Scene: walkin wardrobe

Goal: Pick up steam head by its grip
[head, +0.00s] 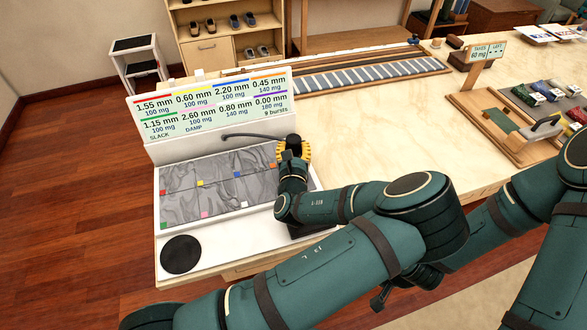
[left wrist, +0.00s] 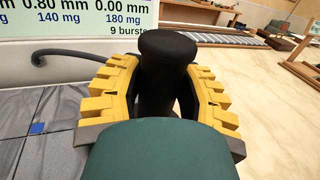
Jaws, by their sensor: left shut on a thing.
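The steam head (head: 293,139) is black, with a thick upright grip and a rounded top, and stands at the right end of the white steaming station. Its grip (left wrist: 161,75) fills the space between the yellow fingers in the left wrist view. My left gripper (head: 294,154) is shut around this grip, one finger on each side. The lower part of the steam head is hidden behind my gripper and wrist. My right arm comes in from the right and passes behind my left arm; only dark parts of its end show, so its jaw state is unclear.
A dark hose (head: 250,135) runs left from the steam head along the station. Grey cloth panels (head: 215,190) with small coloured squares lie in front of the label board (head: 212,112). A black disc (head: 181,254) is at the front left. A wooden tray (head: 500,125) stands farther right.

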